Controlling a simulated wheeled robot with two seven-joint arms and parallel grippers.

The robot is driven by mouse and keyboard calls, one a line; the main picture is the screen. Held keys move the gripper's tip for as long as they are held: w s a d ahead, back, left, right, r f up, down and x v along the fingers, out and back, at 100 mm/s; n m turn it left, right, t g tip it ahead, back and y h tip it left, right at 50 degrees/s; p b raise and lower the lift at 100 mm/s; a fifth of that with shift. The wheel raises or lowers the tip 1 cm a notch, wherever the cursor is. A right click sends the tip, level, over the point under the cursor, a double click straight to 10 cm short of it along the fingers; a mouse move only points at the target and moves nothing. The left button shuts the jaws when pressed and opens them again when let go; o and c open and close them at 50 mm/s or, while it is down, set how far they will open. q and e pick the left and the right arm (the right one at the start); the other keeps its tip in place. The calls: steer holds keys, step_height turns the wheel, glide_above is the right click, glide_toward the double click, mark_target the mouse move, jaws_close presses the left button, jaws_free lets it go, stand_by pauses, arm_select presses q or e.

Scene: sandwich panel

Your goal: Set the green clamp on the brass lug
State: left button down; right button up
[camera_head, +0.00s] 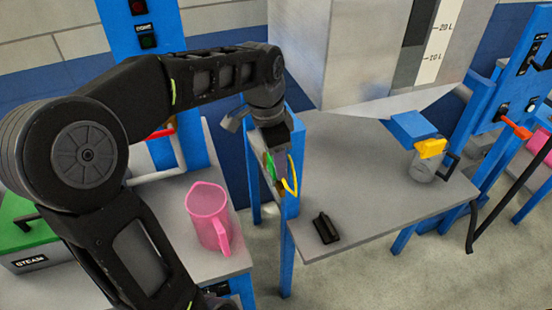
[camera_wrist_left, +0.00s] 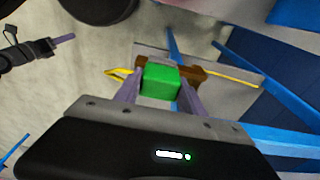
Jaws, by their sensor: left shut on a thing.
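My left gripper (camera_head: 275,158) reaches down at the left end of the grey table. It is shut on the green clamp (camera_wrist_left: 160,80), a small green block between the two purple fingers in the left wrist view. Part of the clamp (camera_head: 271,165) also shows in the head view. A brown-coloured piece, apparently the brass lug (camera_wrist_left: 196,73), lies just behind the clamp with yellow cable on both sides. Whether the clamp touches or sits around it I cannot tell. What seems to be my right gripper (camera_wrist_left: 60,40) shows at the left of the wrist view, apart from these things; its jaw state is unclear.
A yellow cable (camera_head: 293,178) loops beside the left gripper. A black block (camera_head: 326,228) lies on the grey table (camera_head: 350,190). A metal cup with a yellow top (camera_head: 430,148) stands at its right. A pink jug (camera_head: 209,215) stands on the left bench.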

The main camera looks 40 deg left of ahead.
arm_select(q)
steer(key=shift+f+b, duration=0.45)
steer(key=shift+f, duration=0.1)
stand_by(0.4)
steer(key=c, duration=0.6)
jaws_free()
steer(key=r, duration=0.7)
steer(key=shift+s+a+r, duration=0.25)
steer(key=shift+s+r, duration=0.15)
